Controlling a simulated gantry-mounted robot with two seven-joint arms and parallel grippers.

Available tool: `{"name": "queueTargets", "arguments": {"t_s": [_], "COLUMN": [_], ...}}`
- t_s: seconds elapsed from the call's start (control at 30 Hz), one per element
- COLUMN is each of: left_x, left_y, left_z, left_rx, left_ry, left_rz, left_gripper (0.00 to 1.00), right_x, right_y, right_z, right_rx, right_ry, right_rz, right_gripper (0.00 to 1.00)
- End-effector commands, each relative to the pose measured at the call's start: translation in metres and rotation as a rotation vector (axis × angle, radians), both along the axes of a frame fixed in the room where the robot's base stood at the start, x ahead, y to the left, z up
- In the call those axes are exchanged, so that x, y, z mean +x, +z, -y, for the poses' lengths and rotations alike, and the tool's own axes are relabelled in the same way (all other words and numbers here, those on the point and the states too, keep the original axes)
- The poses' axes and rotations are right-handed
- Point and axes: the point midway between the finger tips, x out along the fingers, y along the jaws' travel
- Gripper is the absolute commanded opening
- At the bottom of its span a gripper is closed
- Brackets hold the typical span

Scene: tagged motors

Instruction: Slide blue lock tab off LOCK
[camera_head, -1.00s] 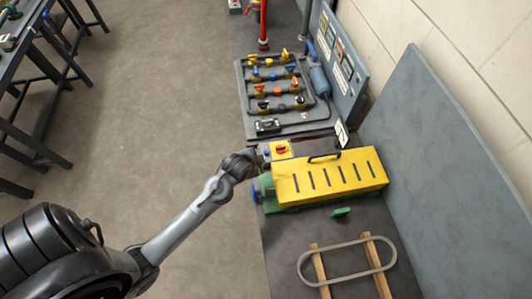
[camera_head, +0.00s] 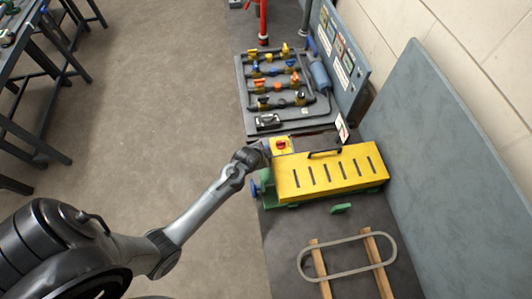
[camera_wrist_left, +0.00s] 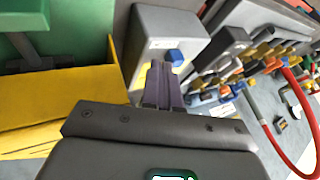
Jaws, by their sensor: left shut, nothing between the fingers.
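The blue lock tab (camera_wrist_left: 175,57) shows in the left wrist view as a small blue block on the face of a grey box (camera_wrist_left: 150,25). In the head view a switch box (camera_head: 280,147) with a yellow top and a red knob stands by the yellow guard; the tab is not visible there. My left gripper (camera_wrist_left: 162,72) is shut and empty, its fingertips just short of the tab in the picture; I cannot tell whether they touch it. In the head view my left gripper (camera_head: 264,150) is at the left side of the switch box. My right gripper is not in view.
The yellow slotted guard (camera_head: 330,172) sits on a green base beside the switch box. A pipe board with several valves (camera_head: 280,85) lies behind. A belt loop (camera_head: 345,260) on wooden bars and a green part (camera_head: 341,208) lie in front.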

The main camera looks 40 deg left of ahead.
Motion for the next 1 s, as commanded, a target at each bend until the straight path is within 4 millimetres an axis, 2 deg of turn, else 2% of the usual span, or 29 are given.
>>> {"name": "queueTargets", "arguments": {"t_s": [0.2,0.57,0.83,1.0], "left_x": [0.006,0.007,0.027,0.029], "left_y": [-0.008,-0.009,-0.008,-0.009], "left_z": [-0.001,-0.002,-0.029,-0.031], "left_rx": [-0.001,0.000,0.003,0.001], "left_ry": [-0.001,0.000,0.000,0.002], "left_rz": [0.000,0.000,0.000,0.000], "left_gripper": [0.00,0.00,0.00,0.00], "right_x": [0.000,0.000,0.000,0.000], "right_y": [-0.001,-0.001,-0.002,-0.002], "right_z": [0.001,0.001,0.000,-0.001], "right_rx": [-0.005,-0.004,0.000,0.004], "right_ry": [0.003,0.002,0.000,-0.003], "right_rz": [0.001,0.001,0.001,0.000], "right_gripper": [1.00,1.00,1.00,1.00]}}
